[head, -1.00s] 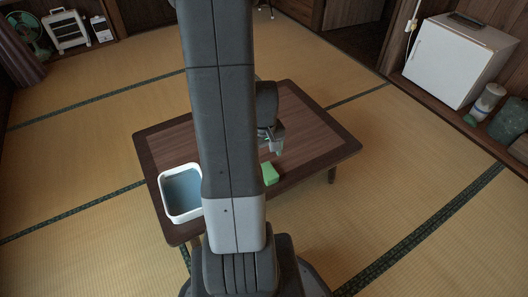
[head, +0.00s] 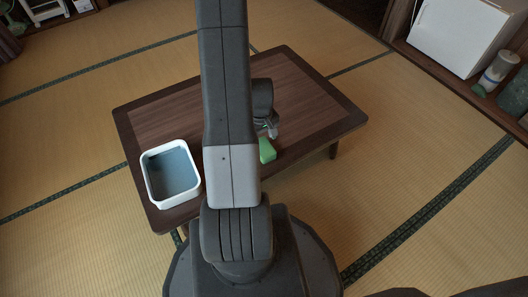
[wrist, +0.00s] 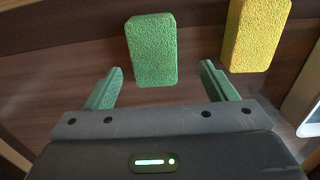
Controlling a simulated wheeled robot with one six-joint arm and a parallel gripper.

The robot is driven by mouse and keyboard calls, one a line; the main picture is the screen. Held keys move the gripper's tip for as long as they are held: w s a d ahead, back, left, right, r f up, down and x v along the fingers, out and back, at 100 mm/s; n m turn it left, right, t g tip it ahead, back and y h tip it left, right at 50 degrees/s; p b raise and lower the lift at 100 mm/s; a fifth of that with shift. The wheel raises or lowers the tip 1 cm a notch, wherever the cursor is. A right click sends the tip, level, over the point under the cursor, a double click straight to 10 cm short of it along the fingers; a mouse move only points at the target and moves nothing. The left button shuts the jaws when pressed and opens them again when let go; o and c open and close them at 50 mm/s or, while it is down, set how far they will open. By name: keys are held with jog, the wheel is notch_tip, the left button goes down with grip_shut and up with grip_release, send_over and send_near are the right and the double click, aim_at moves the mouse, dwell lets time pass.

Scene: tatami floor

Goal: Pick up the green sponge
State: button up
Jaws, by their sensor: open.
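The green sponge (head: 267,151) lies on the low wooden table, just right of my arm link in the head view. It also shows in the wrist view (wrist: 151,50) as a textured block. My gripper (head: 270,131) is over the table by the sponge's far side. In the wrist view my gripper (wrist: 161,68) is open, its two green fingers apart and pointing toward the sponge. The sponge's near end appears between the fingertip lines, with space on both sides. Nothing is held. My arm hides part of the table in the head view.
A yellow sponge (wrist: 257,35) lies to the right of the green one in the wrist view; I cannot see it in the head view. A white-rimmed basin (head: 199,185) stands on the table (head: 160,115) at left. The table's right half is clear.

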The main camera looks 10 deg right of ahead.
aim_at(268, 153)
jog(key=shift+w+d+f+b, duration=0.1)
jog(key=shift+d+f+b, duration=0.1)
jog(key=shift+f+b, duration=0.85)
jog(key=shift+w+d+f+b, duration=0.15)
jog(key=shift+f+b, duration=0.15)
jog(key=shift+f, duration=1.35)
jog(key=c, duration=1)
